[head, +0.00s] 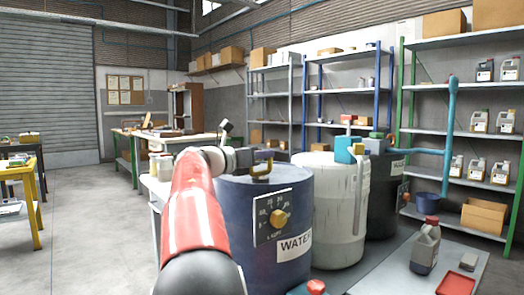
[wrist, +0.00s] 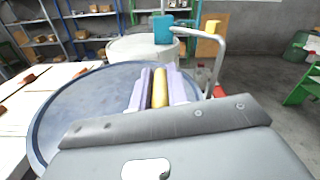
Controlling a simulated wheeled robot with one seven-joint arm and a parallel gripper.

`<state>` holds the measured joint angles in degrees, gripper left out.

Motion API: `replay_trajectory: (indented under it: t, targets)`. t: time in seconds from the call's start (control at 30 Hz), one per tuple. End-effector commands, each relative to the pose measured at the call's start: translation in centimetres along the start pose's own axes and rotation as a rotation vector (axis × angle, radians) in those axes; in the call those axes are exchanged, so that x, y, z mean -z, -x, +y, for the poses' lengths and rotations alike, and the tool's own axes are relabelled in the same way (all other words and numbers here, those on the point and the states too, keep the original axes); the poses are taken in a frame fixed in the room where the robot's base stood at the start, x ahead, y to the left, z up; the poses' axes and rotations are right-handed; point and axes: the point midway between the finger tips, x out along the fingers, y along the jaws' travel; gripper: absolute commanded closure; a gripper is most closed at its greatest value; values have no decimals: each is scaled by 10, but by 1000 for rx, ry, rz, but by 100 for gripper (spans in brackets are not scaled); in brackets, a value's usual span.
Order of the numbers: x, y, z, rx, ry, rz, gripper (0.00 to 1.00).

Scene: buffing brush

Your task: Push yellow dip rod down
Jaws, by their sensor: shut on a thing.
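The yellow dip rod (wrist: 160,88) shows in the wrist view between the two lavender fingers of my gripper (wrist: 158,84), over the lid of the blue drum (wrist: 75,115). My gripper is shut on the rod.
A white drum (head: 335,215) stands right of the blue one, with a teal block (head: 343,149) on top. A black drum (head: 385,205) stands beyond. A bent grey pipe (wrist: 222,60) rises near my gripper in the wrist view. A jug (head: 425,248) stands at right.

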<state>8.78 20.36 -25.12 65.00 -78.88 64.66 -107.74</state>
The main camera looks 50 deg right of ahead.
Motion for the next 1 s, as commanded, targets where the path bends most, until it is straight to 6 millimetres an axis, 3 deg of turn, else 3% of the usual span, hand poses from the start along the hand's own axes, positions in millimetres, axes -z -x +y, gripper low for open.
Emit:
replay_trajectory:
  t: [0.17,0.2,0.37,0.67,1.0]
  targets:
    - [7,-1,1,7,10,14,100]
    - [8,-1,1,7,10,14,82]
    - [7,-1,1,6,9,13,64]
    - [5,3,1,3,7,9,64]
    - [5,55,2,1,8,9,64]
